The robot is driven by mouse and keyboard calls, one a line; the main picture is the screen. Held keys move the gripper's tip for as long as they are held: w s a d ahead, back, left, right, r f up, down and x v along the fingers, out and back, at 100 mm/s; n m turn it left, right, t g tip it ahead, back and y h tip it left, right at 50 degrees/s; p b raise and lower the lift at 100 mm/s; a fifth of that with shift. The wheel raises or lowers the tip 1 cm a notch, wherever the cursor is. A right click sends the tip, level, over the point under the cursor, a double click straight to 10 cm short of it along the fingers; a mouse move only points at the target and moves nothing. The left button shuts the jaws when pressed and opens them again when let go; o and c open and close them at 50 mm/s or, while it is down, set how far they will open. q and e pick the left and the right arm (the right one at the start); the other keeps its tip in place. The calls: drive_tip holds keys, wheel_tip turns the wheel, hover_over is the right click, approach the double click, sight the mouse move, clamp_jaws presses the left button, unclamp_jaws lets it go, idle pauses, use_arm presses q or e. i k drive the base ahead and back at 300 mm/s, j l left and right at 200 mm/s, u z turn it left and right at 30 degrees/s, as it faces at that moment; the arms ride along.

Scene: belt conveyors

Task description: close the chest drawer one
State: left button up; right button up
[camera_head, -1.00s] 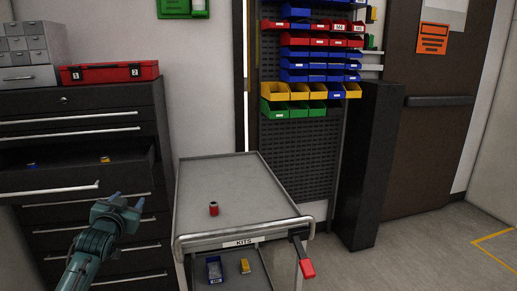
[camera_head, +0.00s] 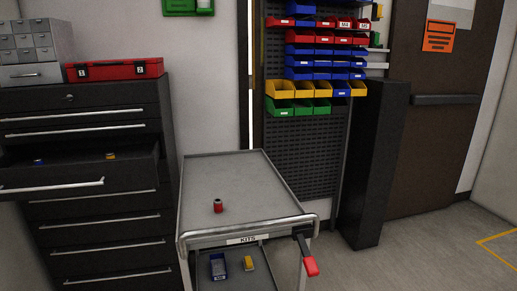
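The black chest (camera_head: 120,100) stands at the left with several stacked drawers with silver handles. One drawer (camera_head: 130,177) near its upper part is pulled out, and its long silver handle (camera_head: 55,187) faces forward. Inside the open drawer lie a small blue item (camera_head: 38,162) and a small yellow item (camera_head: 111,156). The other drawers that show look shut. The drawer's left end is cut off by the picture edge. Neither of my grippers is in view.
A grey cart (camera_head: 235,185) labelled KITS stands right of the chest, with a small red can (camera_head: 218,206) on top. Its lower shelf holds a blue bin (camera_head: 218,266) and a yellow item (camera_head: 249,263). A red toolbox (camera_head: 115,69) sits on the chest. Floor at the right is clear.

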sight(80, 167)
drive_tip(key=u, duration=1.35)
